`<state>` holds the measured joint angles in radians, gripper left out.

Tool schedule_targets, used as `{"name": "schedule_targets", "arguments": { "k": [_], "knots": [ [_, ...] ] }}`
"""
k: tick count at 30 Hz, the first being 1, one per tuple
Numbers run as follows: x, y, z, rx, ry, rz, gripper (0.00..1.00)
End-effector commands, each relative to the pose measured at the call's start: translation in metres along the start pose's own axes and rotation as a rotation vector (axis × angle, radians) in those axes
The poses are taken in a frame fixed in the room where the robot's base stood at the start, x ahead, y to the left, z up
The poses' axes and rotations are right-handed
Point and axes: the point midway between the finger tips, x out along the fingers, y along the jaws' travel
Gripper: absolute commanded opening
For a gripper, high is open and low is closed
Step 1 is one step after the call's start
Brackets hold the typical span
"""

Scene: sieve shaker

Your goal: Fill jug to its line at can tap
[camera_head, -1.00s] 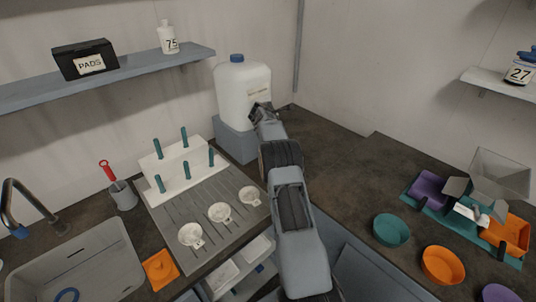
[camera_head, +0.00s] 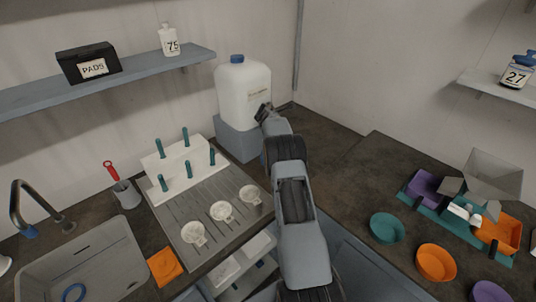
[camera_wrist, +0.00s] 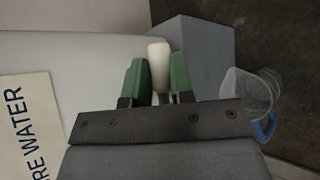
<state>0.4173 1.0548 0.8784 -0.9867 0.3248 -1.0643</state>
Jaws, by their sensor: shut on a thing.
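The white water can (camera_head: 240,92) with a blue cap stands on a grey block (camera_head: 236,140) in the back corner. In the wrist view its white wall (camera_wrist: 95,65) carries a label (camera_wrist: 28,120) partly reading "RE WATER". My gripper (camera_wrist: 157,72) has its green fingers shut on the white tap piece (camera_wrist: 159,62) at the can's front; it also shows in the head view (camera_head: 264,110). A clear jug (camera_wrist: 245,90) with a blue handle (camera_wrist: 265,126) is beside the block in the wrist view, partly hidden by my gripper. Its line and water level cannot be made out.
A rack with green pegs (camera_head: 183,172) and a ribbed drainer with white sieve-like cups (camera_head: 221,211) stand left of my arm. The sink (camera_head: 85,262) is further left. Teal (camera_head: 387,228) and orange (camera_head: 436,262) bowls sit on the right counter.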

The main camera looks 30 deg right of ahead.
Motion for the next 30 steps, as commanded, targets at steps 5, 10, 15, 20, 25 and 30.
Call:
{"name": "schedule_targets", "arguments": {
  "k": [5, 10, 15, 20, 25, 30],
  "knots": [
    [0.000, 0.000, -0.002, -0.003, 0.003, 0.002, 0.26],
    [0.000, 0.000, -0.001, -0.001, 0.001, 0.001, 0.43],
    [0.000, 0.000, 0.001, 0.000, 0.000, 0.001, 0.52],
    [0.000, 0.001, 0.001, 0.000, 0.000, 0.002, 0.52],
    [-0.002, 0.001, 0.001, 0.001, -0.001, 0.003, 0.52],
    [-0.015, 0.000, -0.001, 0.000, -0.001, 0.003, 0.52]
  ]
}}
